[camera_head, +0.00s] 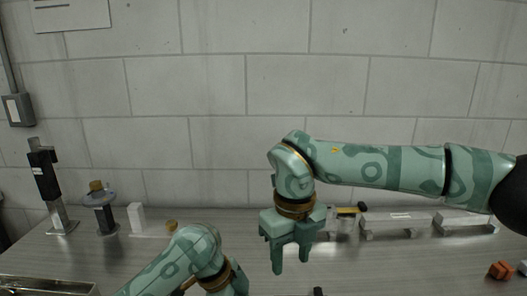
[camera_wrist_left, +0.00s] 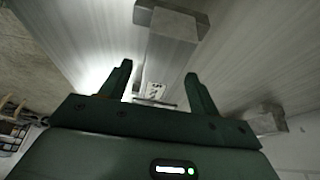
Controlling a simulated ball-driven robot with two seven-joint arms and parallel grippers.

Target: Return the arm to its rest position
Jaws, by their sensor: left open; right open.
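My right arm (camera_head: 385,168) reaches in from the right across the back of the table. My right gripper (camera_head: 291,258) hangs fingers down, open and empty, above the middle of the table. My left arm (camera_head: 180,262) comes in low at the bottom. Its gripper is mostly cut off by the bottom edge in the head view. In the left wrist view my left gripper (camera_wrist_left: 158,80) is open. An aluminium trailer (camera_wrist_left: 172,48) with a small label shows beyond and between its fingers; I cannot tell the gap between them.
Aluminium trailers (camera_head: 393,219) stand at the back right. A black-and-silver post (camera_head: 45,180) and a dark stand (camera_head: 101,203) are at the left. A metal tray edge (camera_head: 45,287) shows lower left, an orange block (camera_head: 500,270) lower right.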

